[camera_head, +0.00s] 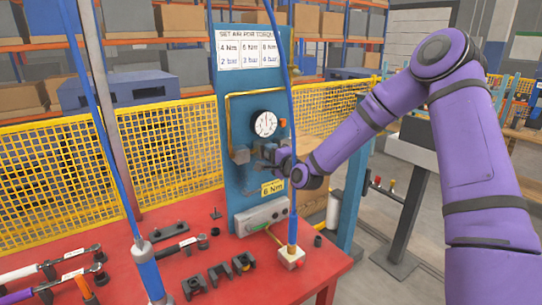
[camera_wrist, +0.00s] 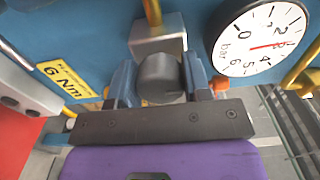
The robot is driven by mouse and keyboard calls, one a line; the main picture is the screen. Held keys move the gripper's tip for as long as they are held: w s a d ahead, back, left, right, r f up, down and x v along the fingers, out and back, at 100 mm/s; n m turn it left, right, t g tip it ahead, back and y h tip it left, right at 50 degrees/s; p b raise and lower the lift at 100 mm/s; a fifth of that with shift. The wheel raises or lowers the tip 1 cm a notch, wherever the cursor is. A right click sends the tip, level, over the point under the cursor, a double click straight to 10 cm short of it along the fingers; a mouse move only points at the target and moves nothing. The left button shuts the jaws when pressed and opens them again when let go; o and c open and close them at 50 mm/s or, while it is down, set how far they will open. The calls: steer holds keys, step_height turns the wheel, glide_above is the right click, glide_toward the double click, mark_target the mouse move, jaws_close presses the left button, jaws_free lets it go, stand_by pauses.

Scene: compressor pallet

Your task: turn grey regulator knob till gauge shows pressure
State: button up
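The grey regulator knob (camera_wrist: 160,72) sits below a metal regulator block (camera_wrist: 158,38) in the wrist view. My gripper (camera_wrist: 161,88) has one blue finger on each side of the knob, and both appear to touch it. In the head view my gripper (camera_head: 272,153) is at the blue panel (camera_head: 236,195) just below the gauge, and it hides the knob. The round white gauge (camera_head: 265,123) has a red needle pointing roughly upward, near mid-scale. The gauge also shows in the wrist view (camera_wrist: 262,36), its needle off zero, around 3 bar.
A sign (camera_head: 246,55) pairs 4, 6 and 8 Nm with 2, 3 and 4 bar. A yellow tag (camera_head: 272,188) reads 6 Nm. A blue hose (camera_head: 287,100) hangs close by my gripper. Tools and black fixtures (camera_head: 219,275) lie on the red table (camera_head: 180,242).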

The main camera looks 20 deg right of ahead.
steer(key=o, duration=0.4)
steer(key=shift+s, duration=0.1)
steer(key=v, duration=1)
steer(key=shift+s+d, duration=0.1)
steer(key=shift+s, duration=0.2)
